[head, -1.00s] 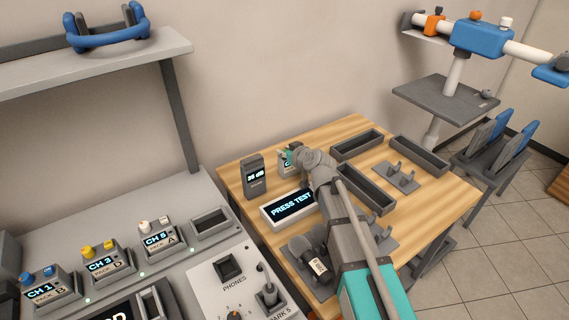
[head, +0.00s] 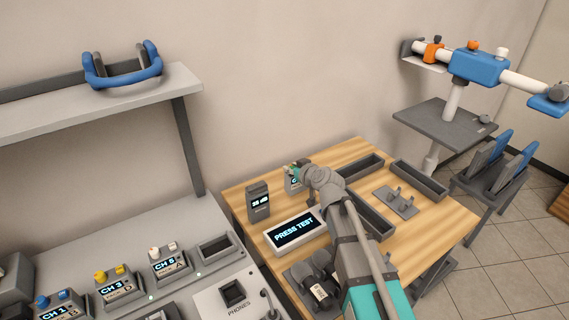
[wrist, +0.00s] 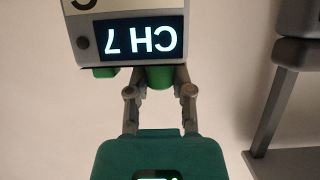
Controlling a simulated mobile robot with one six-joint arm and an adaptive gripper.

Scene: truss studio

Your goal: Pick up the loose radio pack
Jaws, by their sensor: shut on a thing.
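The radio pack (wrist: 88,56) fills the upper part of the wrist view. It is light grey with a dark display reading CH 7, upside down there. Green knobs sit on its end. My gripper (wrist: 159,85) is shut on the green knob between its fingers. In the head view the pack (head: 292,184) shows small at the back of the wooden table, beside the grey meter. My gripper (head: 298,170) is at its top and partly hides it. I cannot tell whether its base is clear of the table.
The grey meter (head: 258,202) stands close left of the pack. A PRESS TEST display box (head: 296,232) lies in front. Empty dark trays (head: 420,181) lie to the right. Packs with CH labels (head: 170,265) and an empty slot (head: 216,248) are on the grey console at left.

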